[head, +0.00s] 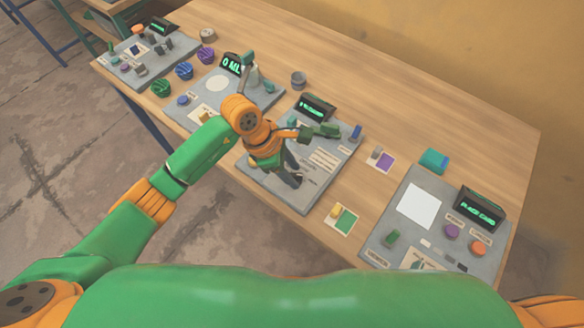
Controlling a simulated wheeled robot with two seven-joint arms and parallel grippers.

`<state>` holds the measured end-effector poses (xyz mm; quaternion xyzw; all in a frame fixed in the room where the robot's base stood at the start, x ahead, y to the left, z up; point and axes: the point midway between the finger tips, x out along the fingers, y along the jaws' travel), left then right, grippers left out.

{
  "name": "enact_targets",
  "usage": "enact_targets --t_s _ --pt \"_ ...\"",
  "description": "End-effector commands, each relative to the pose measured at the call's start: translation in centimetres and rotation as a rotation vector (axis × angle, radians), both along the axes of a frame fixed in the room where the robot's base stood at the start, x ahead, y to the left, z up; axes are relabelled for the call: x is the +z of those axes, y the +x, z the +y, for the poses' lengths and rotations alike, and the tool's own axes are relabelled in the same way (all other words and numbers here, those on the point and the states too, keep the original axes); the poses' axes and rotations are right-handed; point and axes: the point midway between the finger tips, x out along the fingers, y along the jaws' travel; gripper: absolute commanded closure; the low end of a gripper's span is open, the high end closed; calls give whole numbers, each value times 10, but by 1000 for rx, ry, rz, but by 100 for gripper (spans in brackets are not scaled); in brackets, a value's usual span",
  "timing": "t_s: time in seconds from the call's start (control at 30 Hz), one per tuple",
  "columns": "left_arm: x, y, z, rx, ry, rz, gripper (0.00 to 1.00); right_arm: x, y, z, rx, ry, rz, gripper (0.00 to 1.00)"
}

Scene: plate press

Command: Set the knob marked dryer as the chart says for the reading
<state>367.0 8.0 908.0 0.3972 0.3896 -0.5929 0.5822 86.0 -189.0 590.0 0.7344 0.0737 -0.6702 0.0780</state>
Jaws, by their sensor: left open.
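My left arm reaches over the middle grey panel (265,198). My left gripper (293,180) points down at this panel, open, with nothing seen between its fingers; the arm hides part of the panel. A dark display with green characters (317,107) stands at the panel's back; its text is too small to read. A printed chart-like label (324,159) lies right of the gripper. I cannot read which knob is marked dryer. My right gripper is out of view.
The right panel (385,237) has a white square and a green-lit display (480,208). Cards with small blocks (341,219) lie between panels. The table's back right is clear.

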Motion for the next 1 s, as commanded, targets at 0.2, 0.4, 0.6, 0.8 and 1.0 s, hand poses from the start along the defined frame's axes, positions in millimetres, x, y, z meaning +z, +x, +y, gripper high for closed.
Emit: enact_targets --t_s 0.2,0.4,0.6,0.8,1.0 --pt "0 0 0 1 -1 0 92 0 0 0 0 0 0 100" --pt "1 0 0 1 -1 0 100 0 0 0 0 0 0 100" --pt "1 0 0 20 -2 -1 100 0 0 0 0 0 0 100" --pt "1 -1 0 110 -2 0 100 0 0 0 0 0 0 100" --pt "1 -2 0 275 -2 -3 100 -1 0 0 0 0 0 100"
